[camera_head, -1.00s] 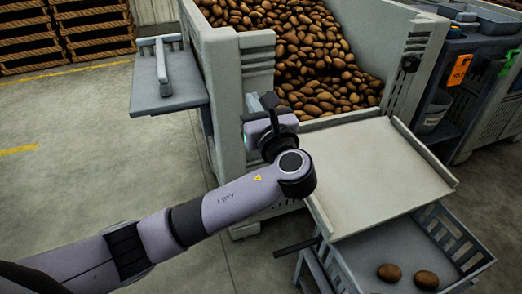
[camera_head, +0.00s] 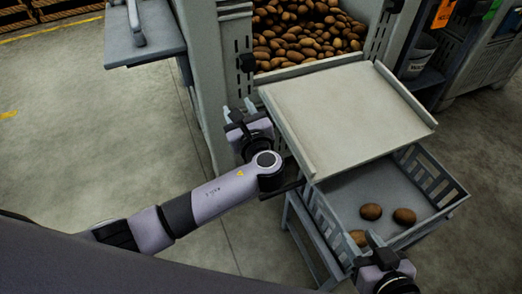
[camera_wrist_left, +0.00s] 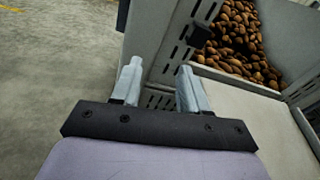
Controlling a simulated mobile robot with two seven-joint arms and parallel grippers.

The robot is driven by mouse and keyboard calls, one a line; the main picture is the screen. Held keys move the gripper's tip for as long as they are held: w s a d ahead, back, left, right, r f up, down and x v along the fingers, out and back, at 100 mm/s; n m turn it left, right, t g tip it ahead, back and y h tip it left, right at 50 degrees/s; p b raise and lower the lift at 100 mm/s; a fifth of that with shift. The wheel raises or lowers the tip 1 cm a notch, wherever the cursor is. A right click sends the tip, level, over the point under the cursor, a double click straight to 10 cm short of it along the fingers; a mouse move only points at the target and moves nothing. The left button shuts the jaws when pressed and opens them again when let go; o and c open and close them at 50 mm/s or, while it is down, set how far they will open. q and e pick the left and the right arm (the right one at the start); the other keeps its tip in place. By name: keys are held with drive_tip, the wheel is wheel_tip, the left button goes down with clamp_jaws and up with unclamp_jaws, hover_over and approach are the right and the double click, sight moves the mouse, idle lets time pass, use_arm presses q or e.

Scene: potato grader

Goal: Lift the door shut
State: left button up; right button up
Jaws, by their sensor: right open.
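The door is a cream panel (camera_head: 345,110) with raised side edges. It is folded down from the front of the potato bin (camera_head: 205,90) and slopes out over a grey crate (camera_head: 405,235). My left gripper (camera_head: 238,108) is just left of the door, by the bin's front corner post. Its fingers are apart and empty, also in the left wrist view (camera_wrist_left: 158,78). My right gripper (camera_head: 383,245) is at the bottom edge, by the crate's near side. It is open, partly cut off, with nothing seen between its fingers.
Potatoes (camera_head: 305,30) fill the bin behind the door, and several lie in the crate. A black knob (camera_head: 246,62) is on the bin's left post. A grey side shelf (camera_head: 140,40) stands left. Floor (camera_head: 90,130) at left is clear.

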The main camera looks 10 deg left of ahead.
use_arm(q)
drive_tip(key=s+d+f+n+g+h, duration=0.3)
drive_tip(key=s+f+n+g+h, duration=0.2)
drive_tip(key=s+f+n+h, duration=0.5)
drive_tip(key=s+a+n+t+h, duration=0.1)
drive_tip(key=s+a+n+h, duration=0.1)
drive_tip(key=s+n, duration=1.1)
drive_tip(key=shift+a+r+n+t, duration=0.3)
drive_tip(key=shift+a+r+n, duration=0.1)
drive_tip(key=shift+a+n, duration=0.45)
